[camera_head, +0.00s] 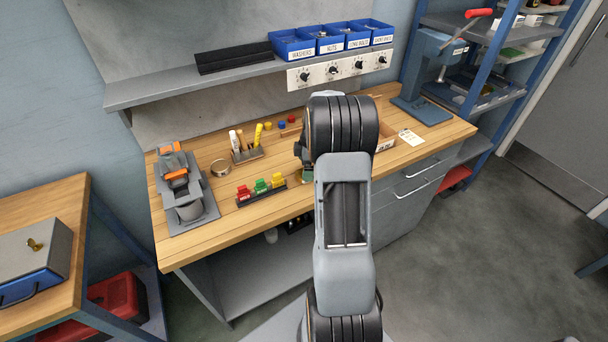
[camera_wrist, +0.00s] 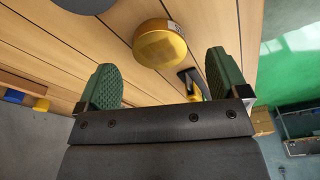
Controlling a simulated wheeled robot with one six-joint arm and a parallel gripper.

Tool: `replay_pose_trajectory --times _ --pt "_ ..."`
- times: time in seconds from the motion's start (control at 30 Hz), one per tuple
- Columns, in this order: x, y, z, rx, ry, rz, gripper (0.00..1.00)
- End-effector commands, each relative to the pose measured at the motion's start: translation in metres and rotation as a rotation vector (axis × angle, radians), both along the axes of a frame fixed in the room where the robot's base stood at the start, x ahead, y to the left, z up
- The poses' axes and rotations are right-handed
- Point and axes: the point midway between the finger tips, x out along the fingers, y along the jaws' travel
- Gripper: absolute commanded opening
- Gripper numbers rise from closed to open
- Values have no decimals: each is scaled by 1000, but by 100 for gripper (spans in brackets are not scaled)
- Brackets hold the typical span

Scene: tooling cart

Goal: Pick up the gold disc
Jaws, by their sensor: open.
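The gold disc (camera_wrist: 160,45) is a short, thick round piece on the wood-plank surface in the wrist view, just beyond and between my fingertips. My gripper (camera_wrist: 160,60) is open, with its green ridged fingers apart and nothing between them. In the head view my arm mostly hides my gripper; a bit of green finger (camera_head: 307,176) shows beside it over the bench.
The bench (camera_head: 200,243) holds a grey vise-like fixture (camera_head: 184,190), a rack of coloured pieces (camera_head: 261,191) and a tool holder (camera_head: 245,150). A shelf (camera_head: 150,88) with blue bins (camera_head: 293,45) overhangs its back.

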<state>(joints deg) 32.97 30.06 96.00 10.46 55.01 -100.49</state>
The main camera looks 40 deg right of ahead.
Motion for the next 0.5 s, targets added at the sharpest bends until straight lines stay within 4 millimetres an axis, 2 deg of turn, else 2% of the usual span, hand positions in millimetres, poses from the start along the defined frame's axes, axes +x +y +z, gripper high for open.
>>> replay_pose_trajectory --times 0.2,0.5 --pt "3 5 -25 2 2 0 93" --pt "4 5 -32 0 1 0 93"
